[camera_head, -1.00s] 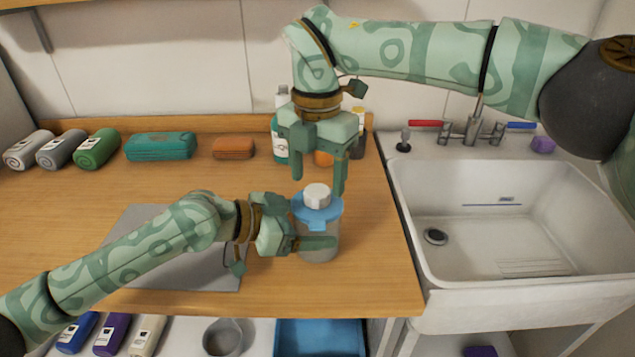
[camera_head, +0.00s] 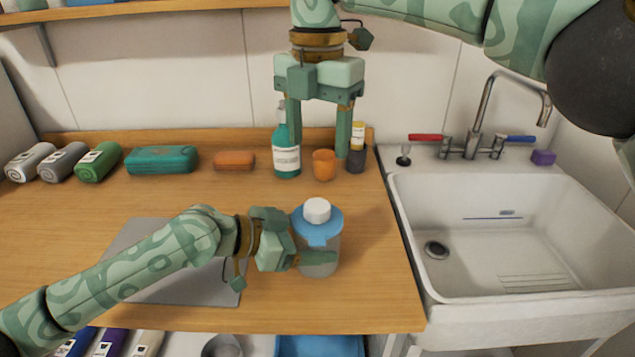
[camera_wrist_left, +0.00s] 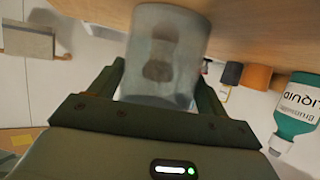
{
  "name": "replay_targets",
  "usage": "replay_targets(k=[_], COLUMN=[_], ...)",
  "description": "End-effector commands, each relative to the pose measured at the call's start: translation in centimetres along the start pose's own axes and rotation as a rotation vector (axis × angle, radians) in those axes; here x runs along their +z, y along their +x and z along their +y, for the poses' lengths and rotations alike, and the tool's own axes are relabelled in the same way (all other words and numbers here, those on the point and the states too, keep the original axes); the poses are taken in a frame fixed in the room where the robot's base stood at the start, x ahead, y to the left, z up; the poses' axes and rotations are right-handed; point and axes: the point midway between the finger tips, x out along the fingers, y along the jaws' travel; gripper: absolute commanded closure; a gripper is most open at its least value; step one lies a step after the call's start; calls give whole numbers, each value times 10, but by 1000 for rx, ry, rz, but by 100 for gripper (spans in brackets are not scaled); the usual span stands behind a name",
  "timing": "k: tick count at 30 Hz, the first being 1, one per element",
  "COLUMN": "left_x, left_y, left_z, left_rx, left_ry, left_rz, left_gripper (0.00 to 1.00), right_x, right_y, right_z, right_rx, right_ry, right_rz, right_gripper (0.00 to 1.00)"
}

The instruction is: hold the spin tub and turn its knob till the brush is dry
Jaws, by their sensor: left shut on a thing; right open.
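The spin tub (camera_head: 319,262) stands upright near the front right of the wooden counter. It is a clear grey tub with a blue lid (camera_head: 318,226) and a white knob (camera_head: 317,210) on top. My left gripper (camera_head: 312,260) is shut on the tub's side, and the left wrist view shows the tub (camera_wrist_left: 166,60) between its fingers. A blurred brown shape, perhaps the brush (camera_wrist_left: 160,55), shows through the tub wall there. My right gripper (camera_head: 319,148) is open and empty, raised above and behind the knob, apart from it.
A teal bottle (camera_head: 286,152), an orange cup (camera_head: 324,165) and a dark jar with a yellow top (camera_head: 357,150) stand at the back. A sink (camera_head: 510,235) lies right. A grey mat (camera_head: 185,287) lies under my left arm.

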Motion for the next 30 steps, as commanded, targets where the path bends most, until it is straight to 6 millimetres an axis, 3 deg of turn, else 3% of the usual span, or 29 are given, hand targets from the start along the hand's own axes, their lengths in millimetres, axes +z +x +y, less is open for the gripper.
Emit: replay_targets(k=[17,27,30], left_x=[0,0,0], left_y=[0,0,0], left_z=[0,0,0], left_rx=[0,0,0], left_ry=[0,0,0], left_rz=[0,0,0], left_gripper=[55,55,55], right_x=[-2,-3,-2], right_y=[3,-1,0], right_z=[2,1,0], right_rx=[7,2,-2], right_ry=[14,625,737], right_rz=[19,9,4], right_gripper=[39,39,39])
